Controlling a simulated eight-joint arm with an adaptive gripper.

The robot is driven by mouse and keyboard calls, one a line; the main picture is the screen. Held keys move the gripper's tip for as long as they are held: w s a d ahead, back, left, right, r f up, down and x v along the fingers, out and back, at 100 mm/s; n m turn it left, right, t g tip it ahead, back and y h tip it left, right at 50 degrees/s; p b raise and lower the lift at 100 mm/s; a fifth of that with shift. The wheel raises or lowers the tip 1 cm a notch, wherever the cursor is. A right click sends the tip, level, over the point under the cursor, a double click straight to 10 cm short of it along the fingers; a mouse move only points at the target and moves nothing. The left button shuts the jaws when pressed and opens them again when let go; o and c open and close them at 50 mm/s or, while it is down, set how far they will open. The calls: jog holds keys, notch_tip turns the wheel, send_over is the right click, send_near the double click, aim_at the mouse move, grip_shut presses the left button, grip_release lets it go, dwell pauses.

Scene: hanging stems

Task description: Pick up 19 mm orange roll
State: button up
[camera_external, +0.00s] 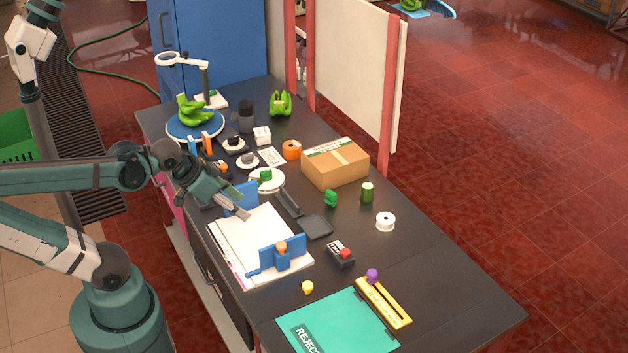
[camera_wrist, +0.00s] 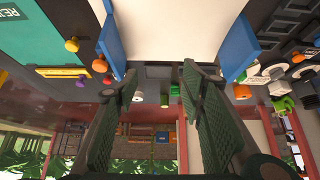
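The orange roll (camera_external: 291,150) stands on the dark table, left of the cardboard box and behind the white round dish. In the wrist view what looks like the same roll (camera_wrist: 242,91) shows right of my fingers. My gripper (camera_external: 243,212) is over the left side of the table, near the white paper stack, in front of the roll and well apart from it. In the wrist view my gripper's two fingers (camera_wrist: 160,82) are spread, with nothing held between them.
A cardboard box (camera_external: 335,163) stands right of the roll. A white dish with a green item (camera_external: 266,180), a blue upright plate (camera_external: 240,198) and a black stapler-like bar (camera_external: 289,203) lie near my gripper. A white roll (camera_external: 385,221) stands right.

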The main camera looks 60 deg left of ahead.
jog(key=o, duration=0.7)
